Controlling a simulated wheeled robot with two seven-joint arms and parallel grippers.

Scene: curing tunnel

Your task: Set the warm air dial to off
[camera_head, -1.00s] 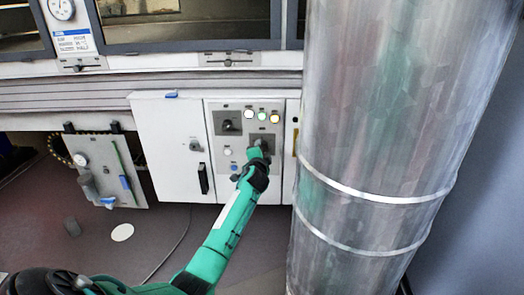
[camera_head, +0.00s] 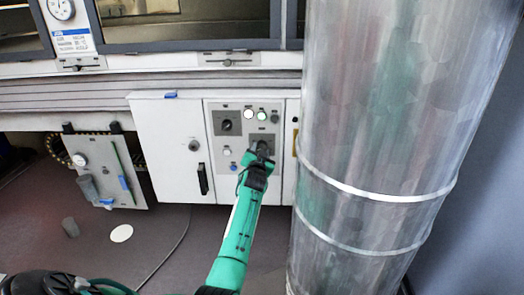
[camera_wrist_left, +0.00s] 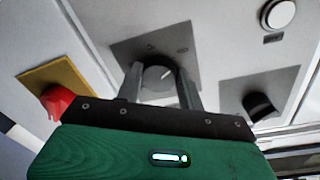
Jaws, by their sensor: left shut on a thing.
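A dial on a dark grey plate (camera_wrist_left: 195,50) sits between the fingers of my left gripper (camera_wrist_left: 160,85) in the left wrist view. The dial's round face (camera_wrist_left: 157,74) shows a pale slanted line. My left gripper, also in the head view (camera_head: 262,148), is shut on this dial, at the lower right of the control panel. The plate's lettering is too small to read. A second black dial stands at the panel's upper left (camera_head: 227,125) and in the left wrist view (camera_wrist_left: 259,105). My right gripper is not in view.
A row of lamps (camera_head: 262,115) sits above the held dial. A red knob (camera_wrist_left: 57,100) on a yellow plate is close beside my gripper. A large metal duct (camera_head: 375,150) stands right of the panel. A white cabinet door (camera_head: 165,150) is on the left.

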